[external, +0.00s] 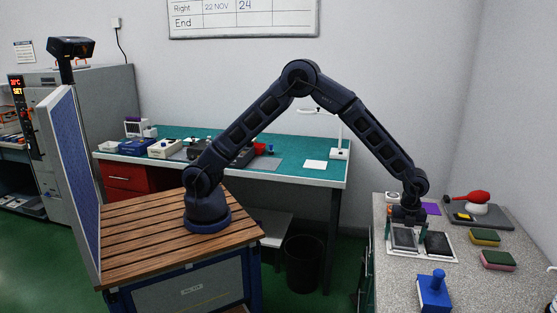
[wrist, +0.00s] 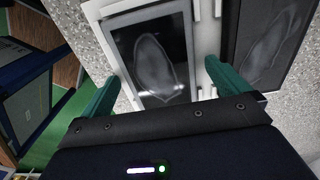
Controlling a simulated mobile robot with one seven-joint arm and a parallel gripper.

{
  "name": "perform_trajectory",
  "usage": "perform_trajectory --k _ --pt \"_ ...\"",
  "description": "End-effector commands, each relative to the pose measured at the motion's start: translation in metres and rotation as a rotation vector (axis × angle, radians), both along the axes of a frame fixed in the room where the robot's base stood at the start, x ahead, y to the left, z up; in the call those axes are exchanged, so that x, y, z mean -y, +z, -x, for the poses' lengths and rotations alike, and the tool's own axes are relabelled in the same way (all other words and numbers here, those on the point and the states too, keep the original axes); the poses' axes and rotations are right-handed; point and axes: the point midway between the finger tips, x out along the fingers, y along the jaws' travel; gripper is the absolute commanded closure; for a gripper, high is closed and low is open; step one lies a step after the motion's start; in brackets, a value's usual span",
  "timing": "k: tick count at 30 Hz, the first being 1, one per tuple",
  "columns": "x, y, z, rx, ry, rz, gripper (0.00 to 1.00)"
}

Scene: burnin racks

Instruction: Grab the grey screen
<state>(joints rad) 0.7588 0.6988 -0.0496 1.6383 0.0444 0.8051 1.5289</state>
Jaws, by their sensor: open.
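The grey screen (external: 404,238), a flat panel with a light grey frame and dark face, lies in a white holder on the speckled counter at the right. It also shows in the wrist view (wrist: 150,90), with a pale oval mark on its face. My gripper (external: 406,230) points down just over it. In the wrist view, the green fingers of my gripper (wrist: 148,78) are apart, one to each side of the screen, and hold nothing. Whether they touch its edges I cannot tell.
A darker screen (external: 438,245) lies just right of the grey one. Two sponges (external: 485,237) and a blue block with a knob (external: 434,290) are on the counter (external: 475,285). A red-and-white item (external: 476,200) sits on a dark tray behind.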

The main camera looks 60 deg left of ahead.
Motion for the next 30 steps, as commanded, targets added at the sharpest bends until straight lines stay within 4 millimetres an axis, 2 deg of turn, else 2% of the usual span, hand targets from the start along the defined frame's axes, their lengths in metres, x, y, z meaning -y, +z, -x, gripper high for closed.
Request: perform_trajectory --k 2,10,17,22,26,30 --pt "0.0 0.0 0.0 0.0 0.0 0.0 0.0" --pt "0.0 0.0 0.0 0.0 0.0 0.0 0.49" --pt "0.0 0.001 0.0 0.0 0.0 0.0 0.5" --pt "0.0 0.012 -0.001 0.0 0.001 0.001 0.5" --pt "-0.001 0.034 -0.001 0.001 0.001 0.003 0.5" --pt "0.0 0.068 -0.001 0.003 0.001 0.003 0.5"
